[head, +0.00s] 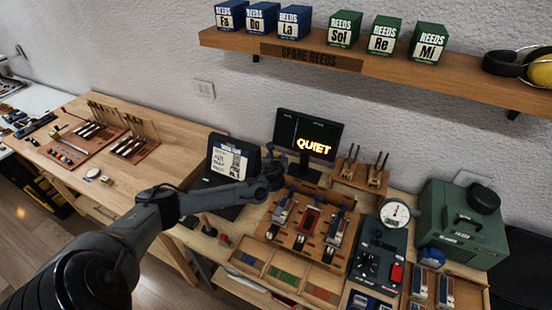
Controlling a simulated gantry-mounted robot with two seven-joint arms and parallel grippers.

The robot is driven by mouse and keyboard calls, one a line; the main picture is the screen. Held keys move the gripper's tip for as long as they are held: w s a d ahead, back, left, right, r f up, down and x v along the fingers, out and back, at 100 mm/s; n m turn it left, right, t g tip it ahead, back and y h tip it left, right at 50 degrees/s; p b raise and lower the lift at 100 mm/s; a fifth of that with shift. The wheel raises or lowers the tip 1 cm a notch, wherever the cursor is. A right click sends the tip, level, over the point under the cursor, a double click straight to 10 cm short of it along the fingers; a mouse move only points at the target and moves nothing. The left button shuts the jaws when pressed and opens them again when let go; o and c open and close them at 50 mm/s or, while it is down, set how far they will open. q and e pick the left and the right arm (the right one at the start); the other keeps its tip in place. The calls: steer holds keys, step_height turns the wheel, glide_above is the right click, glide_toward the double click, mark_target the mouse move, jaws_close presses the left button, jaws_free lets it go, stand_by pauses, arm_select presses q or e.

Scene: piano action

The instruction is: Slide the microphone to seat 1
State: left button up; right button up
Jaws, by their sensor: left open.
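My left arm reaches in from the lower left, and its gripper (272,174) is over the back left of the wooden fixture board (275,233), in front of the monitor. The gripper is open, but its fingertips are small and dark here. The board carries metal-and-black mechanisms at its left and right and a red block (308,219) between them. I cannot pick out the microphone for certain; it may be small or hidden behind the gripper. I cannot read any seat number. My right gripper is not in view.
A monitor (309,135) reading "QUIET" and a dark tablet (232,163) stand behind. A round gauge (395,213), a black device (378,255) and a green case (462,232) stand at right. Divided trays (286,275) lie in front. A shelf (400,72) with reed boxes hangs above.

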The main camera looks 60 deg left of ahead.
arm_select(q)
steer(key=shift+w+a, duration=0.1)
steer(key=shift+a, duration=0.05)
jaws_close()
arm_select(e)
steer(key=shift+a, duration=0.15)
